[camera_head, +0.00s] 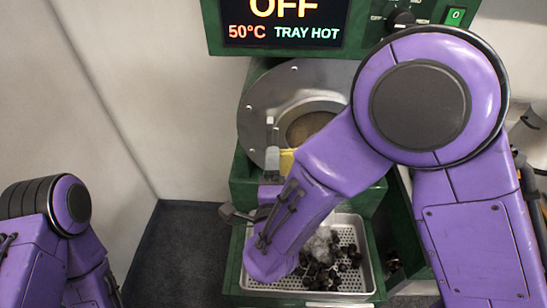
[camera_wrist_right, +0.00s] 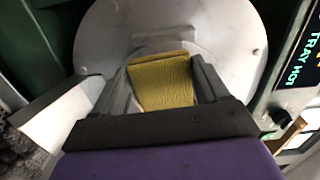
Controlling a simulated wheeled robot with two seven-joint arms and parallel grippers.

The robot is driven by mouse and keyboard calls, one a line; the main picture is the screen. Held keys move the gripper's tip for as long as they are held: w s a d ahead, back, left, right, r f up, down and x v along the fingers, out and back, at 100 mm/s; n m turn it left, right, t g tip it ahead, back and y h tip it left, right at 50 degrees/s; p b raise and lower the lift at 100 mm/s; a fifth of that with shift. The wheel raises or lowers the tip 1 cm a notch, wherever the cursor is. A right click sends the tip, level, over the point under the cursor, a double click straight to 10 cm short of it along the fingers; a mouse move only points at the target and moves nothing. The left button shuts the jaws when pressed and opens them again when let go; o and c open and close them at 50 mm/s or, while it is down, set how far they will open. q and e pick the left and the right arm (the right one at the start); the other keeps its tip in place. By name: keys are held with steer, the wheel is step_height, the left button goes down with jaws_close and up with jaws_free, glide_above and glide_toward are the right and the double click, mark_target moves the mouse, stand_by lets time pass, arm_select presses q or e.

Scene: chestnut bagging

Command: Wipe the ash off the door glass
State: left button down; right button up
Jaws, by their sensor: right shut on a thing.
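The round grey metal door (camera_head: 262,105) of the green roaster stands in the middle of the head view, with its brownish round glass (camera_head: 310,127) partly hidden by my right arm. My right gripper (camera_wrist_right: 162,66) is shut on a folded yellow cloth (camera_wrist_right: 163,84), which lies between the grey fingers in the wrist view. The cloth also shows in the head view (camera_head: 287,161), in front of the lower left of the glass. I cannot tell whether it touches the glass or how much ash is there. My left gripper is outside the view; only my left arm shows.
A perforated metal tray (camera_head: 262,268) with dark chestnuts (camera_head: 325,272) and a whitish wisp sits below the door, partly under my right arm. The display (camera_head: 285,22) above reads OFF, 50°C, TRAY HOT. The floor left of the roaster is clear.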

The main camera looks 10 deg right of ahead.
mark_target(278, 137)
steer(key=shift+d+b+x, duration=0.2)
steer(key=shift+x, duration=1.25)
steer(key=shift+d+b+x, duration=0.15)
steer(key=shift+x, duration=1.3)
steer(key=shift+w+d+r, duration=0.15)
steer(key=shift+w, duration=0.35)
steer(key=shift+s+d, duration=0.3)
steer(key=shift+d, duration=0.55)
steer(key=shift+s+d, duration=0.25)
steer(key=shift+d, duration=0.6)
steer(key=shift+w+a+b, duration=0.3)
steer(key=shift+a+b, duration=0.05)
steer(key=shift+a, duration=0.5)
steer(key=shift+w+a+b, duration=0.3)
steer(key=shift+a+b, duration=0.05)
steer(key=shift+a, duration=0.55)
